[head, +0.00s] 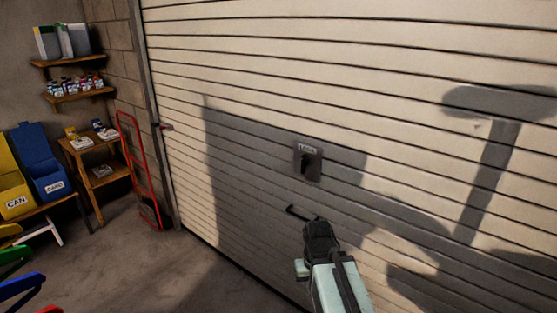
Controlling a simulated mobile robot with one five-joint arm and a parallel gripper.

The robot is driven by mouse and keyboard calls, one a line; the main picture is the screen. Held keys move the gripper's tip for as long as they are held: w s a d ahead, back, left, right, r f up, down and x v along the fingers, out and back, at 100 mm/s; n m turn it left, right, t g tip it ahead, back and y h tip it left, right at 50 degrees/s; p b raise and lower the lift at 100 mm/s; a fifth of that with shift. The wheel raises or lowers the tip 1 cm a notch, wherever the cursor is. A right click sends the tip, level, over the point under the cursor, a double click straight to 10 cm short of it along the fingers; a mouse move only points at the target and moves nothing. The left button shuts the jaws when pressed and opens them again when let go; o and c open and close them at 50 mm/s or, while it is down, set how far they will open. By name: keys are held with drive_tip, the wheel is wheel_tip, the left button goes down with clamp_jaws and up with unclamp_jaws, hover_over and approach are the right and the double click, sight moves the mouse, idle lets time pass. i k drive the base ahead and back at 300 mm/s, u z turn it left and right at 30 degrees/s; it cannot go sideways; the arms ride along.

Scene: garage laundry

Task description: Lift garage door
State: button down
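The garage door (250,60) is cream with horizontal slats. It is down, and its lower edge meets the floor along the part that shows. A grey plate labelled LOCK, with a dark knob, forms the lock (307,161) on the door. A thin dark bar (298,213) shows just below it, at the tip of my gripper; I cannot tell whether it is a door handle or a gripper finger. My gripper (314,226) is in front of the door, below the lock. Its fingers are mostly hidden behind its dark body, so its opening and any contact cannot be made out.
A red hand truck (137,170) stands left of the door, near the door frame. A wooden side table (93,160) and yellow and blue bins (40,165) are farther left. Shelves (75,93) hang above. Bare concrete floor (150,265) lies left of my arm.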

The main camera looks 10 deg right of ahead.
sight(426, 131)
drive_tip(key=i, duration=0.55)
drive_tip(key=u, duration=2.55)
drive_tip(key=i, duration=0.3)
drive_tip(key=z, duration=0.5)
